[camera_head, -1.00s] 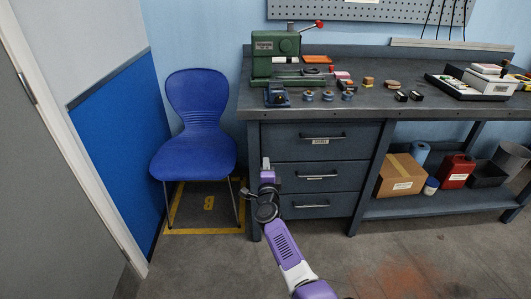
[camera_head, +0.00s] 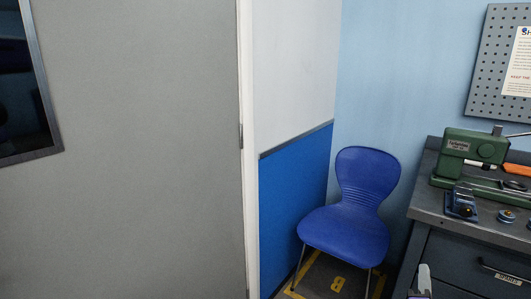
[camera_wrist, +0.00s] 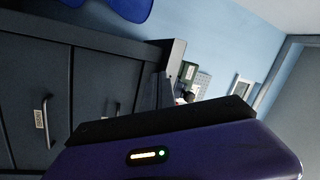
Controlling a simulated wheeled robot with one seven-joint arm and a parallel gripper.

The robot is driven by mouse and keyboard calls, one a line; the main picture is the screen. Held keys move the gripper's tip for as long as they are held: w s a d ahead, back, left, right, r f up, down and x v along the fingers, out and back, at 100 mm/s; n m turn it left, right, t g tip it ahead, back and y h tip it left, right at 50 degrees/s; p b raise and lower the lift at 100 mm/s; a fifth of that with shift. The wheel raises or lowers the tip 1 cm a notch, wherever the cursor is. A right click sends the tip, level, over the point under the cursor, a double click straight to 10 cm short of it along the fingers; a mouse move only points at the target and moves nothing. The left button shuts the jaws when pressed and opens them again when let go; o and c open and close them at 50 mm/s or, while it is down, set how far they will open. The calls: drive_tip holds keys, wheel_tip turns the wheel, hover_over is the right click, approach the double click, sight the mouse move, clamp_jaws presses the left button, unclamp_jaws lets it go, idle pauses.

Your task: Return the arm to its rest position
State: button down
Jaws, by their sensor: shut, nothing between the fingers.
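My gripper (camera_head: 424,278) shows only as a pale, narrow tip at the bottom edge of the head view, in front of the bench drawers. It is shut with nothing held. The rest of my arm is below the picture. In the wrist view, a purple and black part of my own arm with a small lit strip fills the lower half.
A blue chair (camera_head: 350,215) stands left of the workbench (camera_head: 428,208). A green press (camera_head: 470,152) and small parts sit on the bench. Drawer fronts (camera_wrist: 35,105) fill the left of the wrist view. A grey door (camera_head: 140,150) stands at left.

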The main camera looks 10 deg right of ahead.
drive_tip(key=s+a+r+n+t+y+p, duration=0.35)
drive_tip(key=s+a+n+y, duration=0.45)
drive_tip(key=s+a+n, duration=0.85)
drive_tip(key=s+a+r+n+g+y+p, duration=0.1)
drive_tip(key=s+a+r+g+y+p, duration=0.1)
drive_tip(key=s+a, duration=0.6)
drive_tip(key=s+a+r+n+g+y+p, duration=0.2)
drive_tip(key=s+a+r, duration=0.4)
drive_tip(key=s, duration=0.8)
drive_tip(key=a+y+p, duration=0.1)
drive_tip(key=a+p, duration=0.1)
drive_tip(key=a, duration=0.1)
drive_tip(key=shift+s+r, duration=0.2)
drive_tip(key=shift+s, duration=0.1)
drive_tip(key=shift+a+n, duration=0.1)
drive_tip(key=shift+n, duration=0.15)
